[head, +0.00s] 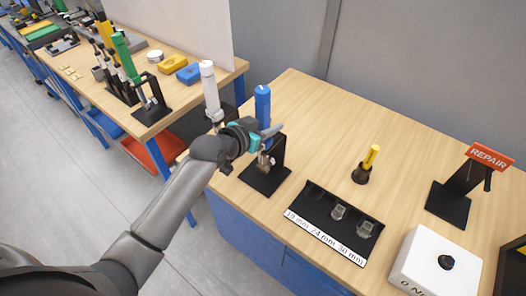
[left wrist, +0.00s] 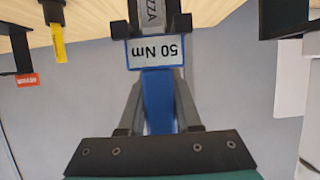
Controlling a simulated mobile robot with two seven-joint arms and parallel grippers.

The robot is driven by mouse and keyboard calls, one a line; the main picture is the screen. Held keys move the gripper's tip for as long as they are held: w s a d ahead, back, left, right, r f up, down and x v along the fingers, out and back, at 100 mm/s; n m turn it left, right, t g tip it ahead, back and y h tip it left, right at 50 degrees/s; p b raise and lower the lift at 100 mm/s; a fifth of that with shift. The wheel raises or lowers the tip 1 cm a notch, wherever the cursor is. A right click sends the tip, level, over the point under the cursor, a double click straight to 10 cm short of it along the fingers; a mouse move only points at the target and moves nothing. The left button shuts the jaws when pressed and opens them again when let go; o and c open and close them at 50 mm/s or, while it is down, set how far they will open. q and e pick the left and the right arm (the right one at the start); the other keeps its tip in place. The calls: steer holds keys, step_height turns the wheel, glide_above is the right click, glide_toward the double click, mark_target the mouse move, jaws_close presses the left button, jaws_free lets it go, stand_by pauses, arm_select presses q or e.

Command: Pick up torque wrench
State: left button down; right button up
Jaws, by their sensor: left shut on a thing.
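The torque wrench has a blue handle (head: 262,103) and stands upright at its black stand (head: 265,178) near the left edge of the wooden table. My left gripper (head: 262,137) is shut on the wrench. In the left wrist view the blue wrench (left wrist: 158,98) sits between both fingers, just below a label (left wrist: 153,52) reading "50 Nm" upside down. The gripper hides part of the wrench and stand in the head view, and I cannot tell whether the wrench is clear of the stand. My right gripper is not in view.
A white-handled tool (head: 210,90) stands close to the left. A black socket tray (head: 325,222), a yellow-handled tool (head: 371,157), a REPAIR sign (head: 490,157) and a white box (head: 435,262) are to the right. The table's back middle is clear.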

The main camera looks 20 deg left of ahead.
mark_target(268, 115)
arm_select(q)
steer(key=shift+w+r, duration=0.1)
steer(key=shift+r, duration=0.2)
steer(key=shift+s+a+r, duration=0.1)
steer(key=shift+s+r, duration=0.1)
steer(key=shift+r, duration=0.65)
steer(key=shift+s+r, duration=0.2)
steer(key=shift+r, duration=0.6)
steer(key=s+a, duration=0.3)
steer(key=s, duration=0.5)
steer(key=s+a, duration=0.2)
steer(key=s, duration=0.6)
steer(key=shift+a+b, duration=0.4)
steer(key=shift+b, duration=0.05)
steer(key=shift+s, duration=0.1)
steer(key=c, duration=1.2)
jaws_free()
jaws_close()
